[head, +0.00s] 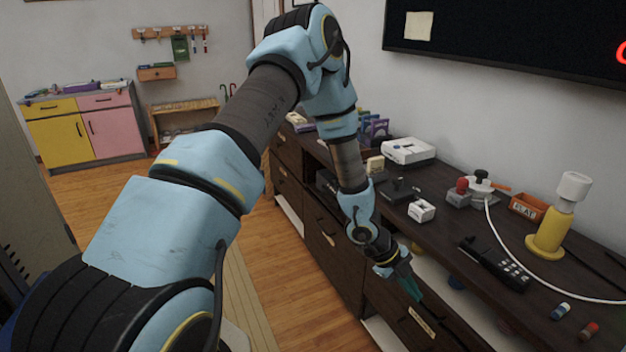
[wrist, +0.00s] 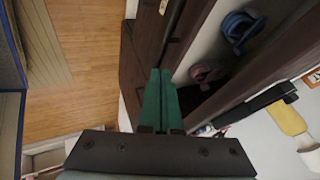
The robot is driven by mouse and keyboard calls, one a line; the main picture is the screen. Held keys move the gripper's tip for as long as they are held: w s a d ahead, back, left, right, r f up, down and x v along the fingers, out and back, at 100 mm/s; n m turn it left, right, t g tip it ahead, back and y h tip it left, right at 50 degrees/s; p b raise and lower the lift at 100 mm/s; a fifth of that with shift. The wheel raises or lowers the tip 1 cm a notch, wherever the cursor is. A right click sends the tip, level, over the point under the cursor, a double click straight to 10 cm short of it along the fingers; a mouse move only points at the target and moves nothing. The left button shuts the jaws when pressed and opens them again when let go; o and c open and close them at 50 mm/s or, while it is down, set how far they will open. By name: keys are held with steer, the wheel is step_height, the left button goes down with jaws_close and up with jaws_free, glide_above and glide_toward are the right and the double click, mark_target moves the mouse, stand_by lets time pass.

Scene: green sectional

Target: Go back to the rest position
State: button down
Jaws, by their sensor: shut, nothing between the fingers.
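My gripper (head: 408,284) is at the end of my light blue arm, at the front edge of the dark wooden sideboard (head: 440,203) in the head view. It points downward and outward over the drawer fronts. In the wrist view the two green fingers of my gripper (wrist: 160,75) lie side by side, shut, with nothing between them. My arm is bent and stretched forward across the middle of the head view.
On the sideboard stand a yellow lamp-like object (head: 550,232), a black phone handset (head: 495,262), an orange box (head: 528,207) and a white console (head: 407,152). Below the top is an open shelf with a blue item (wrist: 240,28). Wooden floor (head: 262,270) left of the sideboard is clear.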

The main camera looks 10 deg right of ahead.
steer(key=w+a+r+n+t+y, duration=0.25)
steer(key=w+a+r+n, duration=0.45)
steer(key=a, duration=0.4)
steer(key=w+a+r+n+t+y, duration=0.25)
steer(key=w+a+r+n, duration=0.45)
steer(key=a, duration=0.4)
steer(key=s+a+r+n, duration=0.4)
steer(key=a+r+n, duration=0.1)
steer(key=a+n, duration=0.3)
steer(key=s+a+r+n+y, duration=0.1)
steer(key=s+a+r+n, duration=0.3)
steer(key=a+n, duration=0.4)
steer(key=shift+a+r, duration=0.5)
steer(key=shift+a, duration=0.65)
